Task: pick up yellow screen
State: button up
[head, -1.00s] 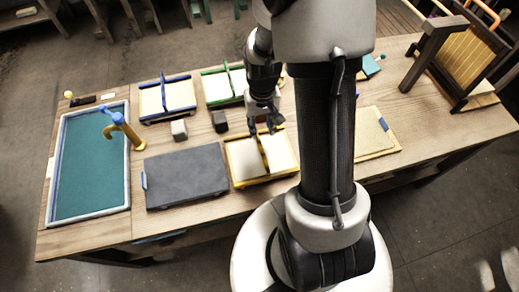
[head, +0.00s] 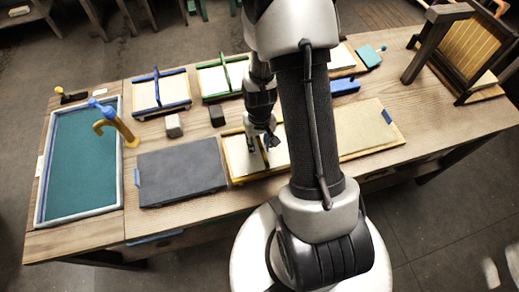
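The yellow screen (head: 240,158), a pale panel in a yellow frame with a raised crossbar, lies flat on the workbench just right of the dark grey board. My gripper (head: 267,146) points down over the middle of this screen, at its crossbar. The fingers are small and dark here, and I cannot tell whether they are apart, shut or touching the bar. My own arm hides the right part of the screen.
Blue (head: 160,93) and green (head: 221,77) screens lie behind, with two small blocks (head: 217,115) nearer. The dark grey board (head: 180,172) is at left, beside a teal basin (head: 80,165) with a yellow tap. A tan board (head: 365,127) lies right of my arm.

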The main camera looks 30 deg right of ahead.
jog(key=shift+r, duration=0.1)
grip_shut()
dwell(0.6)
